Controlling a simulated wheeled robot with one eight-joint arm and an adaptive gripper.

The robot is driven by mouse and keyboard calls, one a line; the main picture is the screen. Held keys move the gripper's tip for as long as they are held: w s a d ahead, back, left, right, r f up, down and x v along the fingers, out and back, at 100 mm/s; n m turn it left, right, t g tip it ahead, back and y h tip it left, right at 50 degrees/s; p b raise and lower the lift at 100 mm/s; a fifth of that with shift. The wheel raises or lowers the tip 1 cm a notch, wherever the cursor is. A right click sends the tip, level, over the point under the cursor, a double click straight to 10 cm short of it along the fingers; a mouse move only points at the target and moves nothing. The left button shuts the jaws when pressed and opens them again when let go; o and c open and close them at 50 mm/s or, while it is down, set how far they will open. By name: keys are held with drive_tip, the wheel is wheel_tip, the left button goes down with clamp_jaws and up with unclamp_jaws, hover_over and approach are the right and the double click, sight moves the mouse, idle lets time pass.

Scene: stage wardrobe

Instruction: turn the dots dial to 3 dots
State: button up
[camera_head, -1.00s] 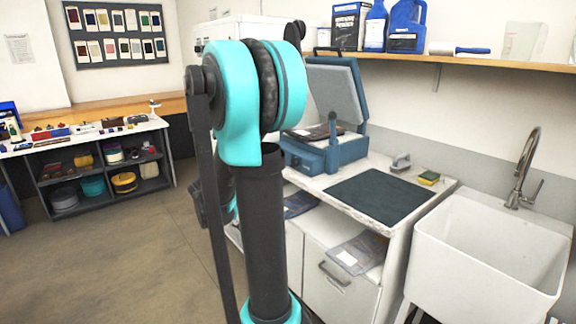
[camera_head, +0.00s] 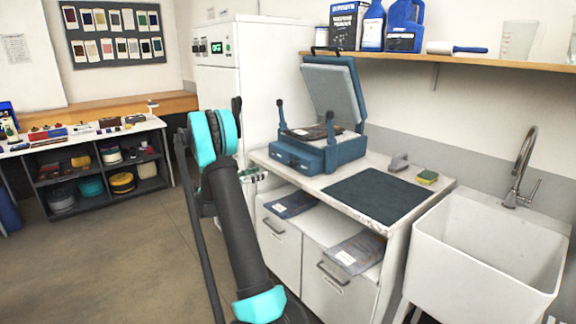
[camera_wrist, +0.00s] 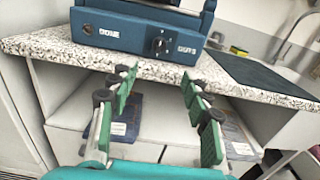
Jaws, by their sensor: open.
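The blue press (camera_head: 325,160) stands open on the speckled counter, lid raised. In the wrist view its blue front panel (camera_wrist: 130,36) carries a dark round dial (camera_wrist: 158,46) with small white marks around it, beside white lettering that seems to read DOTS. Which mark the dial points to is too small to tell. Left of it is DONE lettering with a small round part (camera_wrist: 86,29). My gripper (camera_wrist: 158,74) is open and empty, its green-padded fingers below the dial in the picture, one on each side, apart from it. In the head view my arm hides most of the gripper.
The speckled counter edge (camera_wrist: 60,48) runs below the panel, over an open shelf with packets (camera_wrist: 126,112). A dark mat (camera_head: 375,195) and sink (camera_head: 490,245) are to the right; a tall white machine (camera_head: 245,80) stands behind. Floor is free at left.

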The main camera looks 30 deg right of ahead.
sight(292, 163)
drive_tip(key=d, duration=0.5)
drive_tip(key=w+d, duration=0.1)
drive_tip(key=d, duration=1.1)
drive_tip(key=shift+w, duration=0.15)
drive_tip(key=shift+c, duration=0.5)
clamp_jaws()
